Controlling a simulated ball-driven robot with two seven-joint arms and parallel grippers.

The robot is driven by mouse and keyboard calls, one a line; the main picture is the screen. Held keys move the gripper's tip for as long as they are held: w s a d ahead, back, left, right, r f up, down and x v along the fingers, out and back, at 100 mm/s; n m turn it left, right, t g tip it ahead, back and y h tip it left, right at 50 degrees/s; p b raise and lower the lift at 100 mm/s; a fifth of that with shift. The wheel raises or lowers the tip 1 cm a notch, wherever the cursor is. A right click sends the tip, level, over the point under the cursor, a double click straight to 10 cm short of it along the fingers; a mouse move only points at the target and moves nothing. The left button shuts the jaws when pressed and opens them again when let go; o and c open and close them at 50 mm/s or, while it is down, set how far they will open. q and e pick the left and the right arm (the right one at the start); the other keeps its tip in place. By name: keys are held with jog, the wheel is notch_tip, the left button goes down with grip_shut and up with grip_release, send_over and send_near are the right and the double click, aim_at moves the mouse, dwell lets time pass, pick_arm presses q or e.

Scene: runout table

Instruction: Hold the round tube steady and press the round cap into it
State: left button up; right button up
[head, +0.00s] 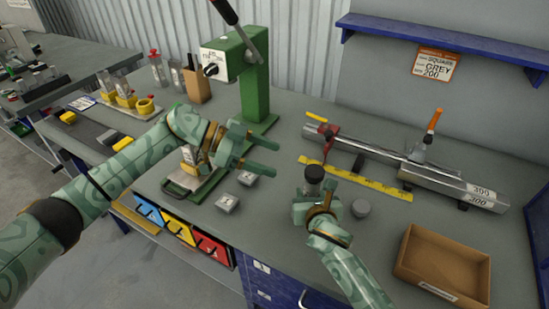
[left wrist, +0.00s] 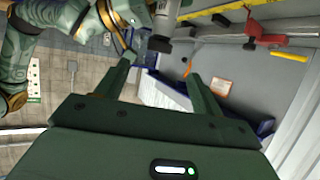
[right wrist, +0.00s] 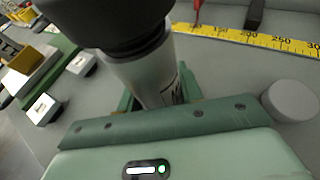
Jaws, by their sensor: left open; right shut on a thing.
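The round tube (head: 314,188) is a short grey cylinder, upright in my right gripper (head: 318,203) above the bench. A round black piece (head: 314,173), which looks like the cap, sits on its top end; how deep it sits cannot be seen. In the right wrist view, the tube (right wrist: 145,75) is between the fingers, with the black piece (right wrist: 105,22) nearest the camera. My left gripper (head: 275,158) is open and empty, left of the tube and apart from it. The left wrist view shows the black piece (left wrist: 159,43) beyond the open fingers.
A grey round disc (head: 361,208) lies right of the tube. Small square pieces (head: 227,203) lie to the left. A green press (head: 257,85), yellow rule (head: 370,181), metal stock (head: 450,187) and cardboard tray (head: 435,292) surround the area. The bench below the rule is mostly clear.

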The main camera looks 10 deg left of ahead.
pick_arm(q)
jog(key=shift+w+r, duration=0.1)
jog(key=shift+r, duration=0.15)
jog(key=c, duration=0.7)
jog(key=shift+m, duration=0.6)
jog(key=r, duration=0.1)
jog(key=d+r, duration=0.1)
jog(key=w+d+r, duration=0.1)
jog(key=r, duration=0.1)
grip_shut()
notch_tip(320, 180, up, 5)
jog(key=m+g+y, duration=0.1)
jog(key=m+y, duration=0.3)
jog(key=y, duration=0.2)
send_over(315, 170)
jog(key=d, duration=0.1)
jog(key=shift+a+f+n+g+y, duration=0.15)
jog(key=shift+a+f+n+y, duration=0.35)
jog(key=shift+f, duration=1.15)
jog(key=shift+a+f+n+g+y, duration=0.15)
jog(key=shift+f+y, duration=0.7)
jog(key=shift+f, duration=0.85)
jog(key=shift+a+f+n+g+y, duration=0.1)
jog(key=shift+a+f+n+y, duration=0.4)
jog(key=shift+f, duration=1.15)
jog(key=shift+d, duration=0.2)
